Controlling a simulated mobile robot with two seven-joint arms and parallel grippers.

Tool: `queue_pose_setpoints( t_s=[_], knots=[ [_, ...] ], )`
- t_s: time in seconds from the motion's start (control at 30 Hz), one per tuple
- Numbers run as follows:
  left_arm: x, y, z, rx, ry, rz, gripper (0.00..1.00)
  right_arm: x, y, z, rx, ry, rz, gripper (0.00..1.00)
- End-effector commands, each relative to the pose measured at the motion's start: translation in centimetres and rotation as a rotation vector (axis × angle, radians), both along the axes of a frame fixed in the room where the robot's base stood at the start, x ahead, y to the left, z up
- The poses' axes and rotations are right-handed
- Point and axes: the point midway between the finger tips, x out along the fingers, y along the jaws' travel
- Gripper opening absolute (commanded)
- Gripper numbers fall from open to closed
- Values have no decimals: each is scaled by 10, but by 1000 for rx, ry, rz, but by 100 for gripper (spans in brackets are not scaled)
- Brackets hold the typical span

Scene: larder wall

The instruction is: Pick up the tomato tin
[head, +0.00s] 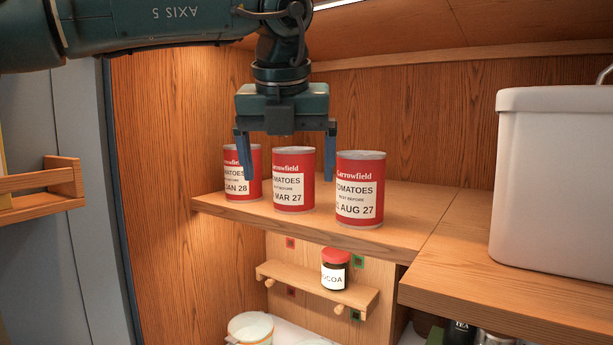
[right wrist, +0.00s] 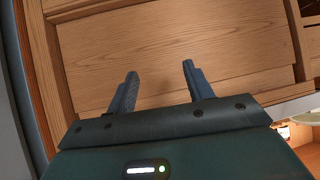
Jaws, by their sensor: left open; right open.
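Three red tomato tins stand upright in a row on the wooden shelf in the head view. The left tin (head: 256,172) reads JAN 28, the middle tin (head: 294,180) MAR 27, and the right tin (head: 360,190) AUG 27; part of each date is cut off or hidden. My left gripper (head: 289,160) points down over the row, open and empty. Its left finger hides part of the left tin. Its right finger hangs near the gap between the middle and right tins. My right gripper (right wrist: 160,85) is open and empty in the right wrist view, facing a wooden panel.
A large pale bin (head: 555,180) stands on the shelf (head: 430,215) at the right. Below, a cocoa jar (head: 335,270) sits on a small ledge (head: 305,283). A pale container (head: 250,328) is lower still. A wooden rack (head: 45,193) is at far left.

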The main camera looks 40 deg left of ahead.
Motion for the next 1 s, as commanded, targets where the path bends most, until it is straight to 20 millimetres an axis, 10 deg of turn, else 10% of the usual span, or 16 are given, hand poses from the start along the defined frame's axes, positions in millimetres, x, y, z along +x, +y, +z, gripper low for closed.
queue_pose_setpoints(
  t_s=[1.0],
  knots=[
    [89, 66, -11, 2, -1, 1, 92, -6, -9, 9, -30, 59, -15, 52]
  ],
)
